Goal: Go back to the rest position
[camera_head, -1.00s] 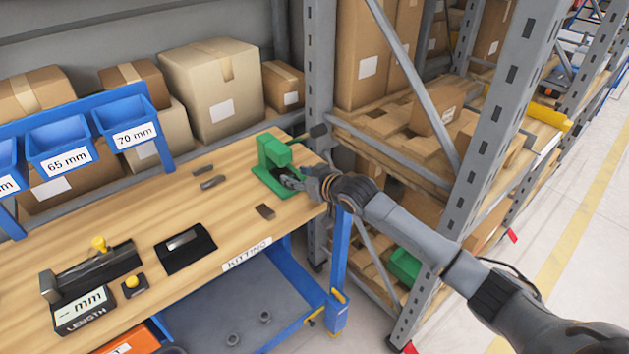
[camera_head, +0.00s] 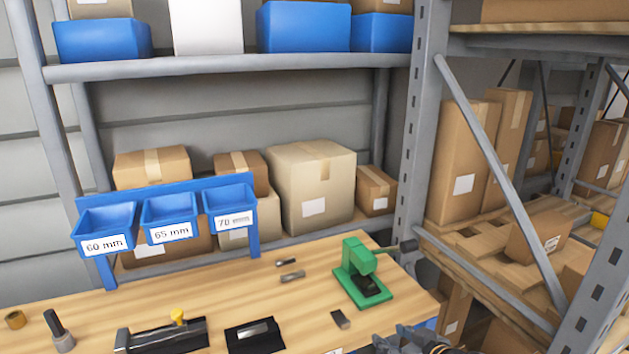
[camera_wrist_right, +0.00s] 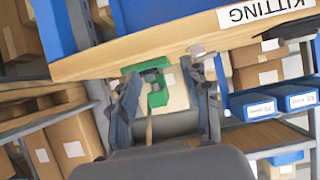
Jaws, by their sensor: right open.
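My right gripper (camera_head: 412,341) shows at the bottom edge of the head view, in front of the bench's front edge. Its arm is cut off by the frame. In the right wrist view the two fingers of the right gripper (camera_wrist_right: 165,88) stand wide apart, with nothing held between them. The green press (camera_head: 361,272) stands on the wooden bench (camera_head: 225,285), behind and left of the gripper and apart from it. It also shows beyond the open fingers in the right wrist view. My left gripper is not in view.
Blue bins (camera_head: 168,216) labelled 60, 65 and 70 mm hang on a rack at the back left. A dark block (camera_head: 340,319) and small grey parts (camera_head: 292,277) lie near the press. A grey shelf upright (camera_head: 415,140) stands behind the bench's right end.

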